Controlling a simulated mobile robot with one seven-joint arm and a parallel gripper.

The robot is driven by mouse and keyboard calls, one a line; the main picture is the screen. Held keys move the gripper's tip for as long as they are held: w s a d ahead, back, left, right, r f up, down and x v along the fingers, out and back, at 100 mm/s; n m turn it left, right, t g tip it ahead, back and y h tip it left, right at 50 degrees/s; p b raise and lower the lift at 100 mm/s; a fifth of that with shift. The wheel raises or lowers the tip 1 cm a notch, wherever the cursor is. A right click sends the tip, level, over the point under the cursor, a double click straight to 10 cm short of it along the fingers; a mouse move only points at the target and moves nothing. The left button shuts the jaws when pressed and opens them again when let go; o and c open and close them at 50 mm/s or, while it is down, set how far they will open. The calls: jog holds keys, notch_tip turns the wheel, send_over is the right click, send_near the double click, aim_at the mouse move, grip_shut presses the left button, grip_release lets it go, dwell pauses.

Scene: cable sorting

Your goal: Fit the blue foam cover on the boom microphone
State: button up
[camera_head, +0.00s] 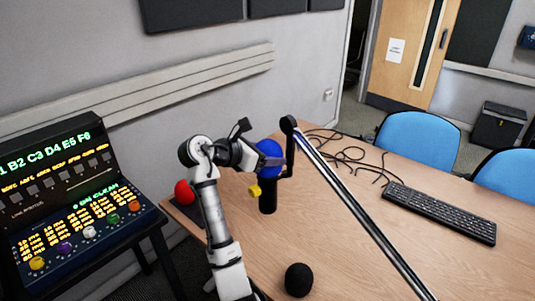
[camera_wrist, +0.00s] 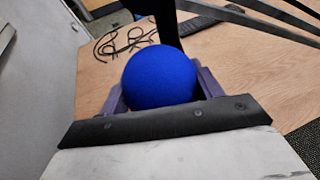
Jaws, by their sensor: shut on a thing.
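The blue foam cover (camera_head: 270,148) is a round ball held in my gripper (camera_head: 272,160). In the wrist view the blue cover (camera_wrist: 160,77) sits between the two purple-grey jaws (camera_wrist: 158,92), which are shut on its sides. The boom microphone (camera_head: 267,198) is a black upright cylinder hanging from the end of the boom arm (camera_head: 345,190). The cover is at the microphone's upper end in the head view. I cannot tell whether it is around the microphone or only in front of it. The cover's underside is hidden.
A red ball (camera_head: 184,192) is on a dark pad at the table's left edge, and a black ball (camera_head: 299,280) is near the front. A yellow piece (camera_head: 254,191) is beside the microphone. Loose black cables (camera_head: 345,153) and a keyboard (camera_head: 440,212) lie on the table (camera_head: 340,255).

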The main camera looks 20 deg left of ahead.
aim_at(268, 142)
jog(key=shift+f, duration=0.8)
jog(key=o, duration=1)
jog(key=shift+o, duration=0.6)
jog(key=shift+o, duration=0.7)
jog(key=shift+r, duration=0.1)
jog(key=shift+r, duration=3.4)
